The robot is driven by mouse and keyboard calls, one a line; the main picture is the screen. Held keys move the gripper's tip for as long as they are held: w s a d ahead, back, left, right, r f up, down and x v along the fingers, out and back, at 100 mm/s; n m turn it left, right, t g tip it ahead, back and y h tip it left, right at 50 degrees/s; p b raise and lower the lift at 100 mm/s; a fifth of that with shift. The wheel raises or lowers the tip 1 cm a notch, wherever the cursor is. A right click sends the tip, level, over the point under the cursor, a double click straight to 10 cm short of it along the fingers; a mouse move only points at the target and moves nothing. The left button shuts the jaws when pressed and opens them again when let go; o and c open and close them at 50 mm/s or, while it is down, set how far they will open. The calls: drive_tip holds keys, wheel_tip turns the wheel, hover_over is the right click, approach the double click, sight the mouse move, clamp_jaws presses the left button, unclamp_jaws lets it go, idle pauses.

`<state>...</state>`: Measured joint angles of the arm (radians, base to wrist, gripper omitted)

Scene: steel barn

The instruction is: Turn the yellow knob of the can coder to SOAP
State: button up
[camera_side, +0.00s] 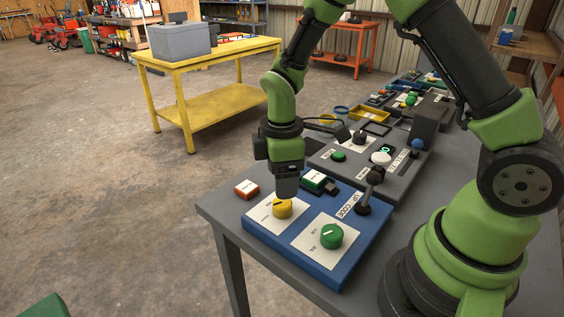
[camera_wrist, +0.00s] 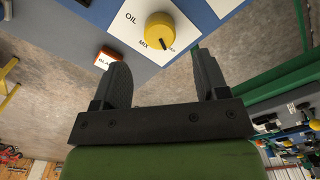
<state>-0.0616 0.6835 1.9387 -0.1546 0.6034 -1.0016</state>
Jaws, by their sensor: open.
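The yellow knob (camera_side: 282,209) sits on a white label plate on the blue can coder panel (camera_side: 262,236), at the front of the grey table. In the wrist view the yellow knob (camera_wrist: 158,27) shows beyond the fingertips, with OIL and MIX to its left. A partly covered label ending in "AP" is at its lower right. The knob's dark mark points down, slightly right, between MIX and that label. My gripper (camera_side: 287,192) hangs just above the knob in the side view. Its two fingers (camera_wrist: 162,72) are apart with nothing between them.
A green knob (camera_side: 331,236) and a black lever (camera_side: 364,196) stand on the same panel. An orange block (camera_side: 247,189) and a green box (camera_side: 318,181) lie close by. A grey panel (camera_side: 326,157) with buttons is behind. Open floor lies left of the table.

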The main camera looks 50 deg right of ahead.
drive_tip(key=shift+r, duration=1.65)
wheel_tip(320, 180, up, 13)
drive_tip(key=m+t+y, duration=0.1)
drive_tip(key=m+t, duration=0.2)
drive_tip(key=m, duration=0.4)
hover_over(282, 203)
drive_tip(key=s, duration=0.6)
drive_tip(key=s+r+m+t+y, duration=0.1)
drive_tip(key=s+r+m+t, duration=0.3)
drive_tip(key=s+m, duration=0.3)
drive_tip(key=s, duration=0.2)
drive_tip(key=shift+s+a+r, duration=0.15)
drive_tip(key=shift+s+a, duration=0.2)
drive_tip(key=shift+s, duration=0.05)
